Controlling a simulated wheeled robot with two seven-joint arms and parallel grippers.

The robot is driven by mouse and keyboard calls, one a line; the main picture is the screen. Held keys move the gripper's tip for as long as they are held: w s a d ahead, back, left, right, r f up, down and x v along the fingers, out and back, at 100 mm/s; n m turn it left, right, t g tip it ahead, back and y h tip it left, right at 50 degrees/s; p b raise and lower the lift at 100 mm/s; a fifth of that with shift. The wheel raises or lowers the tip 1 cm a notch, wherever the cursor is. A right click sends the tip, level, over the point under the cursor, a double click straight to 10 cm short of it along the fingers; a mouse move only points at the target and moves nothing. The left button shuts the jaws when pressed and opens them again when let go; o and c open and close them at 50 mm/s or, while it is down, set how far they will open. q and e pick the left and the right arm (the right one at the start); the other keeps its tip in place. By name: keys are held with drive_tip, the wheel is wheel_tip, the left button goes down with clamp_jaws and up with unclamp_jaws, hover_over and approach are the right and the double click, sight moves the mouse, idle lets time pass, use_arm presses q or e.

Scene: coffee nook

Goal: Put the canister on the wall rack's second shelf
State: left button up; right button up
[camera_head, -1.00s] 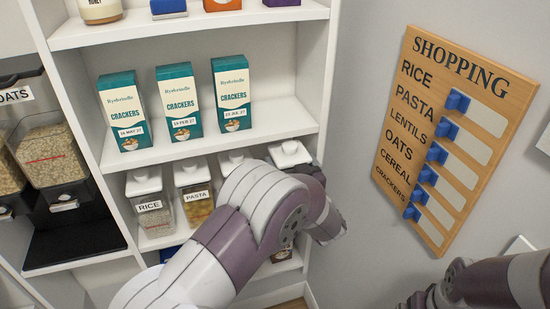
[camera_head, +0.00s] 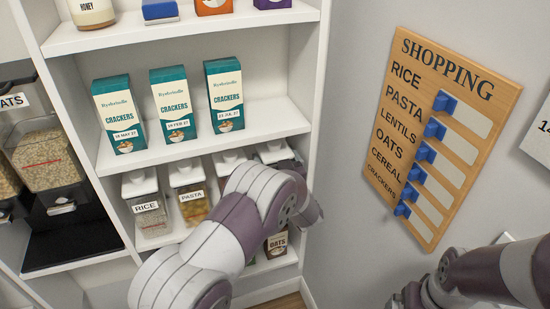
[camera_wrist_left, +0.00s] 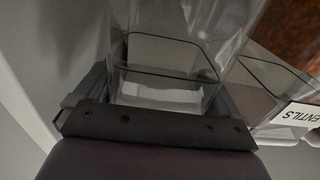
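The clear canister with a white lid (camera_head: 275,150) is at the right end of a row of canisters, under the cracker shelf of the white wall rack (camera_head: 210,146). My left forearm hides its body in the head view. In the left wrist view, the clear, empty-looking canister (camera_wrist_left: 165,75) sits between the fingers of my left gripper (camera_wrist_left: 170,95), which look close against its sides.
The rice canister (camera_head: 149,210), pasta canister (camera_head: 190,200) and a third lidded one (camera_head: 229,160) stand left of it. The lentils label (camera_wrist_left: 300,115) is close by on the right in the wrist view. Cracker boxes (camera_head: 174,105) stand above. A shopping board (camera_head: 440,140) hangs right.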

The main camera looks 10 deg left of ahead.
use_arm(q)
drive_tip(key=shift+r, duration=0.25)
drive_tip(key=s+d+m+h+b, duration=0.2)
drive_tip(key=s+d+h, duration=0.3)
drive_tip(key=s+d, duration=0.25)
drive_tip(key=s+a+f+m+g+h, duration=0.1)
drive_tip(key=s+g, duration=0.3)
drive_tip(key=s, duration=0.4)
drive_tip(key=s+a+f+m+g+h, duration=0.2)
drive_tip(key=s+a+f+g, duration=0.1)
drive_tip(key=s, duration=0.6)
drive_tip(key=s+a+f+m+g+h, duration=0.2)
drive_tip(key=s+a+g, duration=0.2)
drive_tip(key=s, duration=0.5)
drive_tip(key=g, duration=0.2)
drive_tip(key=shift+s+f+g, duration=0.15)
drive_tip(key=shift+f+g, duration=0.1)
drive_tip(key=shift+g, duration=0.15)
